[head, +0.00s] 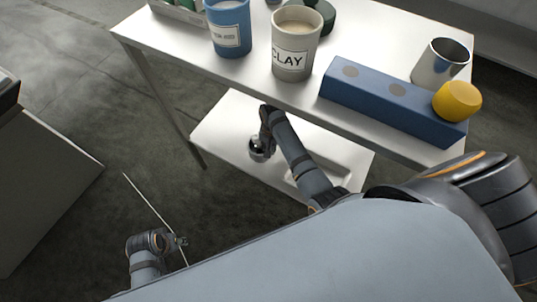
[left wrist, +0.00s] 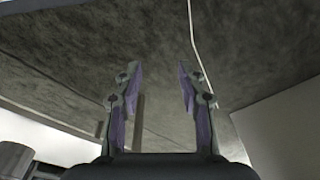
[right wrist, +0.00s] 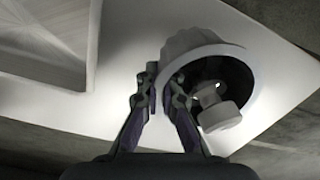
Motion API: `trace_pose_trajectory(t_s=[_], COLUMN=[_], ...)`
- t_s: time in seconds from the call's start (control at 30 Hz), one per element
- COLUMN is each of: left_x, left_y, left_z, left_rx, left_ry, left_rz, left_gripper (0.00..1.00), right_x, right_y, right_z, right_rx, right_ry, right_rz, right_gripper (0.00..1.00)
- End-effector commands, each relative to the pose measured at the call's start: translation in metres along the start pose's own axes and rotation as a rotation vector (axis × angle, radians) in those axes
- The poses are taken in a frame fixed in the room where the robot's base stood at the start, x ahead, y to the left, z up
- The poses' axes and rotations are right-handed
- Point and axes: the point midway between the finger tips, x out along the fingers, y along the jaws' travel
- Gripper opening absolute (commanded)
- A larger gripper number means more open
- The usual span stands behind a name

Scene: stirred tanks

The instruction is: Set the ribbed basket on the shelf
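The ribbed basket (right wrist: 190,42) is pale and round, with fluted sides and a dark inside holding a small pale spool-like piece (right wrist: 217,108). In the head view the basket (head: 258,156) shows small at the white lower shelf (head: 222,132), partly hidden by my right gripper (head: 264,137). In the right wrist view my right gripper (right wrist: 163,82) has its fingers close together across the basket's rim, pinching its wall. I cannot tell whether the basket's base touches the shelf. My left gripper (head: 180,242) is open and empty over the floor; its spread fingers show in the left wrist view (left wrist: 160,75).
A shallow tray (head: 341,178) lies on the lower shelf beside my right arm. The tabletop above holds a blue cup (head: 229,28), a CLAY cup (head: 294,50), a blue block (head: 370,103), a yellow knob (head: 457,101) and a metal cup (head: 440,62). A cabinet (head: 45,185) stands left.

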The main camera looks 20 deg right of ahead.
Motion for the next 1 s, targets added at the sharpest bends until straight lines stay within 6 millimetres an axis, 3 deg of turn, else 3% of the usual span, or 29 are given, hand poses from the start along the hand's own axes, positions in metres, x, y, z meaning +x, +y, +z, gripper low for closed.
trace_pose_trajectory(t_s=[0.13, 0.33, 0.6, 0.97, 1.0], left_x=[-0.019, -0.028, -0.065, -0.067, -0.068], left_y=[0.004, 0.006, 0.015, 0.015, 0.015], left_z=[-0.003, -0.004, -0.002, -0.003, -0.003], left_rx=[0.004, 0.005, 0.017, 0.017, 0.017], left_ry=[-0.002, -0.002, 0.006, 0.009, 0.009], left_rz=[0.008, 0.011, 0.034, 0.035, 0.035], left_gripper=[0.40, 0.40, 0.40, 0.40, 0.40], right_x=[0.009, 0.013, 0.046, 0.049, 0.048], right_y=[-0.006, -0.008, -0.010, -0.010, -0.010], right_z=[-0.005, -0.007, -0.009, -0.009, -0.009], right_rx=[0.000, 0.001, 0.001, 0.001, 0.001], right_ry=[0.002, 0.001, 0.001, 0.001, 0.001], right_rz=[-0.002, -0.001, -0.001, -0.001, -0.001], right_gripper=[0.00, 0.00, 0.00, 0.00, 0.10])
